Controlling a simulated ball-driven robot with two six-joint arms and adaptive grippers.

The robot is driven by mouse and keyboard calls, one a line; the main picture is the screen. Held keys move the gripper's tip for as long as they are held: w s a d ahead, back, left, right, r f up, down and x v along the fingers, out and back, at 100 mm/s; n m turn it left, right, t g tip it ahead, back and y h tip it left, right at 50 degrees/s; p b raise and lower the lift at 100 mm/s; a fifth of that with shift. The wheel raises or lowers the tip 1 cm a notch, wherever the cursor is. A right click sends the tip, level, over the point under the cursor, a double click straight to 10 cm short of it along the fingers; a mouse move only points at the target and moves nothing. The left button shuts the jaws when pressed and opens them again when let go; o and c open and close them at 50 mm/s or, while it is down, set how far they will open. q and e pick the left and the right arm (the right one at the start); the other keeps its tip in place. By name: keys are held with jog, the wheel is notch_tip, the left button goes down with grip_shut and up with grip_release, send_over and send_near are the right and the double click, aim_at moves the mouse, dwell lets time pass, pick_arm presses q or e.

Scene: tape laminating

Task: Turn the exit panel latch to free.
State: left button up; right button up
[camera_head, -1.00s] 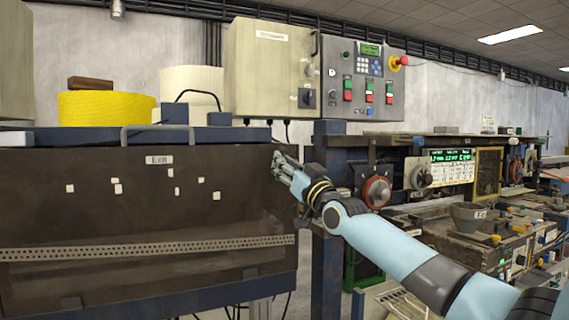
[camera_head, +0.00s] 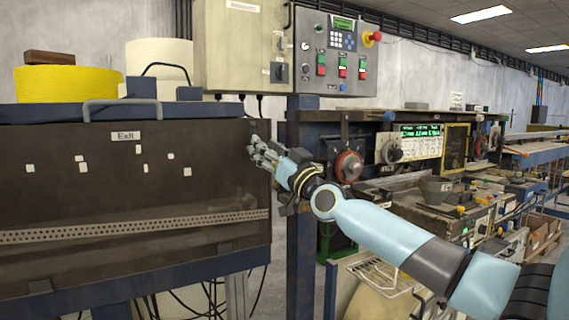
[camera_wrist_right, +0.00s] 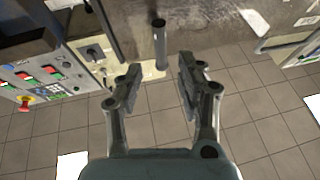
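The dark brown exit panel (camera_head: 100,185), labelled "Exit" (camera_head: 126,136), fills the left of the head view. My right gripper (camera_head: 257,150) is in front of its upper right corner. In the right wrist view the right gripper (camera_wrist_right: 158,84) is open with nothing between its fingers. A grey cylindrical bar, apparently the latch handle (camera_wrist_right: 160,46), sticks out from the panel edge just beyond the fingertips, roughly in line with the gap and apart from them. In the head view the gripper largely hides the latch. My left gripper is not in view.
A control box (camera_head: 337,50) with buttons and a red knob is above and right of the panel. Yellow (camera_head: 70,82) and white rolls stand on top behind a handle bar (camera_head: 121,104). A blue post (camera_head: 301,215) and a machine bench with a red dial (camera_head: 349,167) lie to the right.

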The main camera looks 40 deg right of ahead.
jog(key=v, duration=0.7)
jog(key=shift+s, duration=0.2)
